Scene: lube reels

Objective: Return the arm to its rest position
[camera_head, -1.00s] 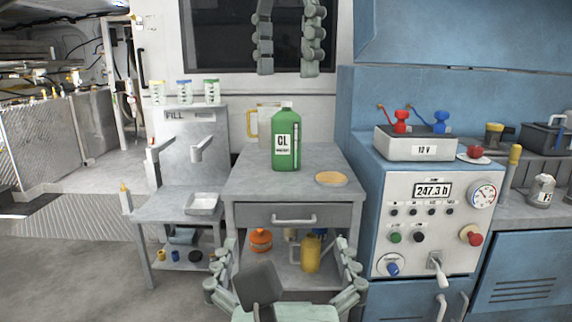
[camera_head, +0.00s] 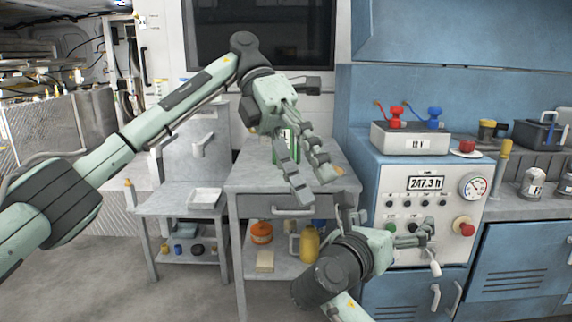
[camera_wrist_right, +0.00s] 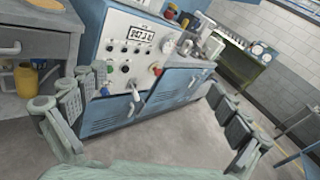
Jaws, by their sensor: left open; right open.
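My left arm (camera_head: 140,130) comes in from the left in the head view and bends down at the wrist. Its gripper (camera_head: 311,184) hangs open and empty over the front of the grey bench, with its fingers spread. My right gripper (camera_head: 388,224) is open and empty at lower right, in front of the blue cabinet's control panel. In the right wrist view its fingers (camera_wrist_right: 148,112) are wide apart, with nothing between them. The green bottle (camera_head: 288,148) stands on the bench, mostly hidden behind my left gripper.
The grey bench (camera_head: 250,176) has a drawer and a lower shelf with an orange can (camera_head: 261,232) and a yellow bottle (camera_head: 309,244). A shallow tray (camera_head: 206,198) is on the side stand at left. The blue cabinet (camera_head: 520,265) stands at right. Floor at lower left is clear.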

